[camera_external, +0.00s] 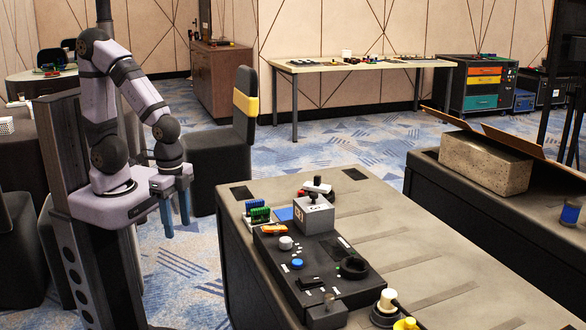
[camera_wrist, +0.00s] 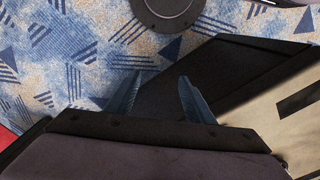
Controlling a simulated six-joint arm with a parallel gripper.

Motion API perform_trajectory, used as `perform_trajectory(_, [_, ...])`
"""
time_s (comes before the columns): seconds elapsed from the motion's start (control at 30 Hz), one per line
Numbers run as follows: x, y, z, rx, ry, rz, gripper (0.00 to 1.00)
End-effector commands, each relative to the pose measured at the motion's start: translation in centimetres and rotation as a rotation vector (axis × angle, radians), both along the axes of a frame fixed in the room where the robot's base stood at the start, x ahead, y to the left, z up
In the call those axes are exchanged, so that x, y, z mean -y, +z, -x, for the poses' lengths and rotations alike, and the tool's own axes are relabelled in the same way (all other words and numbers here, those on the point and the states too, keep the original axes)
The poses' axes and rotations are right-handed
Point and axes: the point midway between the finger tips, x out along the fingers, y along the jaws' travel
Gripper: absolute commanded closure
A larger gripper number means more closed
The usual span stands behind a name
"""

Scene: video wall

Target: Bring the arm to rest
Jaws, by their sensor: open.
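My gripper (camera_external: 175,215) hangs from my bent arm on the left in the external view, with its blue fingers pointing down. It is beside the left end of the grey table (camera_external: 405,235), over the carpet and apart from the table. In the wrist view my gripper (camera_wrist: 158,98) shows two blue fingers spread apart with nothing between them. The gripper is open and empty. The arm is folded close above its base.
A black control box (camera_external: 310,265) with knobs and a grey cube (camera_external: 313,214) stand on the near table. A black chair (camera_external: 225,150) stands behind my gripper. A stone block (camera_external: 485,163) lies on a right-hand bench. Carpet (camera_wrist: 75,60) is clear beneath the fingers' left.

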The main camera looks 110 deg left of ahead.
Motion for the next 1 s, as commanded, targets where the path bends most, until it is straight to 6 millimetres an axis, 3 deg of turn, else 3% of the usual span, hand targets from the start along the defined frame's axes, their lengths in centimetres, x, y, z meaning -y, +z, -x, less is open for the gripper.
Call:
perform_trajectory(0.6, [-0.1, 13.2, 0.0, 0.001, -0.008, -0.005, 0.52])
perform_trajectory(0.8, [-0.1, 15.3, 0.0, 0.001, -0.006, -0.005, 0.52])
perform_trajectory(1.0, [0.0, 15.7, 0.0, 0.001, -0.006, -0.005, 0.52])
